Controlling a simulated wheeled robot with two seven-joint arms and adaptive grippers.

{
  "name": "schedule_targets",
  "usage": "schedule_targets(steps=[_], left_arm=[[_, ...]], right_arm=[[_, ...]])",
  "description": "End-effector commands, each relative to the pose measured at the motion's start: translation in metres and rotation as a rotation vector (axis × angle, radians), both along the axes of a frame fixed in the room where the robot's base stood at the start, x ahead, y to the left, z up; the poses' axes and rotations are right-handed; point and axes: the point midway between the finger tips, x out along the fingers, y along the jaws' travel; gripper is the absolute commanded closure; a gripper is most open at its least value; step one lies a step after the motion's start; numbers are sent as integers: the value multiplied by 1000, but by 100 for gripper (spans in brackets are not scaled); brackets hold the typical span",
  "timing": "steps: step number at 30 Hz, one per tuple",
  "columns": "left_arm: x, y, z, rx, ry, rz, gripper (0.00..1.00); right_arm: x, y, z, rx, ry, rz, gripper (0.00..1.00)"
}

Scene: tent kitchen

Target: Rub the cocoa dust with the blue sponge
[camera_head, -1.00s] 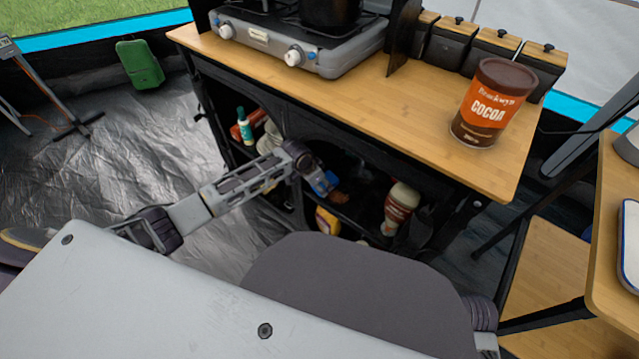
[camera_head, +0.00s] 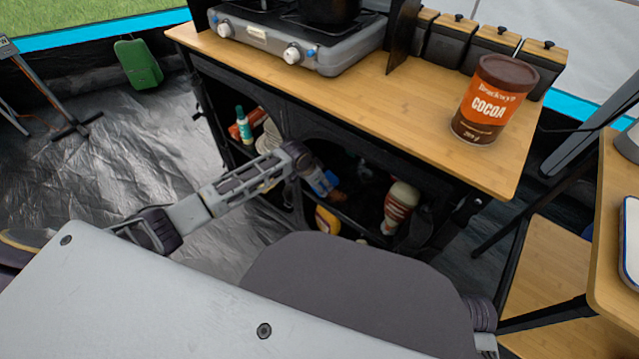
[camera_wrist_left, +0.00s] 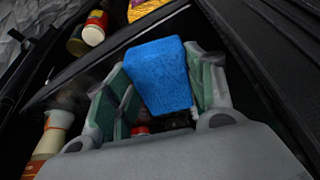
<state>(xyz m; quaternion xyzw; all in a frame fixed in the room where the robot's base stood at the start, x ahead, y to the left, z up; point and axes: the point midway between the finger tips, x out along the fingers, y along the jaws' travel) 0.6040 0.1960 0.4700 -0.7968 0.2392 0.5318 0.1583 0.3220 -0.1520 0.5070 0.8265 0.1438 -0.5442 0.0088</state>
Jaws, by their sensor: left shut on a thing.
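The blue sponge (camera_wrist_left: 158,75) is held between the two fingers of my left gripper (camera_wrist_left: 163,85) in the left wrist view. In the head view my left gripper (camera_head: 320,180) reaches into the open shelf under the counter, with a bit of the blue sponge (camera_head: 327,184) showing. A small brown patch (camera_head: 340,197) lies just beyond the sponge; it is too small to tell whether it is cocoa dust or whether the sponge touches it. My right gripper is not in view.
The shelf unit holds a white-and-brown bottle (camera_head: 399,207), a yellow item (camera_head: 327,220) and a teal-capped bottle (camera_head: 243,125). A cocoa tin (camera_head: 492,103) and a stove (camera_head: 300,40) stand on the wooden counter (camera_head: 400,105). Dark frame edges surround the opening.

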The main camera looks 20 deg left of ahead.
Motion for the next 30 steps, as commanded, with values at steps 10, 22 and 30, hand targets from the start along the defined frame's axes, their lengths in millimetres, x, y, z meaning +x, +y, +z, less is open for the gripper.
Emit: schedule_targets(steps=[10,22,30], left_arm=[[0,0,-5,0,0,0,66],[0,0,-10,0,0,0,66],[0,0,-13,0,0,0,66]], right_arm=[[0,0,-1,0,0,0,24],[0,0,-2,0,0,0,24],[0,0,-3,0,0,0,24]])
